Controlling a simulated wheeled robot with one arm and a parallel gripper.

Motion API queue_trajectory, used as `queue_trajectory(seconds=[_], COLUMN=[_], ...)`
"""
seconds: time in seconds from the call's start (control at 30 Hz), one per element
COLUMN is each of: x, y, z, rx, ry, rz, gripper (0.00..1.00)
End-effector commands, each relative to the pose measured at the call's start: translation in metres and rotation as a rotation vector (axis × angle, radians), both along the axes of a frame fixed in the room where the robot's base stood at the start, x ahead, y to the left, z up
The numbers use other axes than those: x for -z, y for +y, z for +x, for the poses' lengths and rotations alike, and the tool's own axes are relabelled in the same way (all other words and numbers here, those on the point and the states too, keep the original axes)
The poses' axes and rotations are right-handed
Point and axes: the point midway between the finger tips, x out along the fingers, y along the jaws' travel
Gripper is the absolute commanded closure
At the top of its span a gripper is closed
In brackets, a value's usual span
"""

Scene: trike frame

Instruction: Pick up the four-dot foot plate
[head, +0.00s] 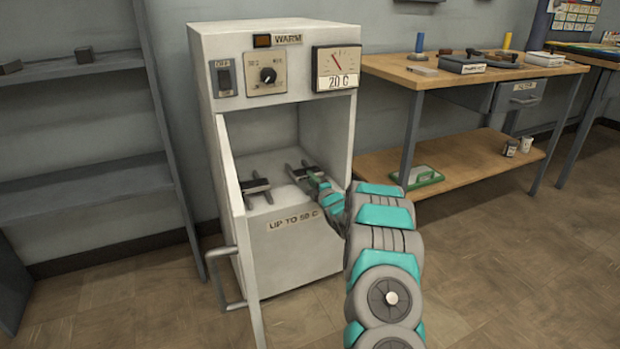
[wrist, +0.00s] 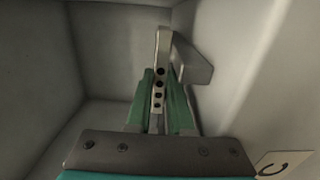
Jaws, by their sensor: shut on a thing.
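The four-dot foot plate (wrist: 159,90) is a narrow pale metal strip with a row of dark dots, seen in the wrist view. My gripper (wrist: 159,105) has its green fingers closed on both sides of it. A grey block (wrist: 191,62) sits at the strip's far right side; I cannot tell whether it is joined to the plate. In the head view my gripper (head: 313,175) is inside the open warming cabinet (head: 330,130), and a small dark and pale piece shows at its tip. Whether the plate touches a support there is not clear.
The cabinet door (head: 236,220) stands open on the left. A dark block on rods (head: 257,186) lies left of my gripper inside the cabinet. The cabinet walls are close around my gripper. A wooden workbench (head: 450,72) stands at right, and a grey shelf (head: 75,62) at left.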

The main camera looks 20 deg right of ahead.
Motion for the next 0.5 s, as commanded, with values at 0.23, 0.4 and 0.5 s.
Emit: queue_trajectory(seconds=[0.23,0.4,0.5], x=[-0.002,-0.014,-0.024], y=[0.0,0.0,0.0], z=[0.0,0.0,0.0], rx=[0.0,0.0,-0.001], ry=[-0.002,-0.003,-0.002], rz=[0.0,-0.002,-0.002], gripper=[1.0,1.0,1.0])
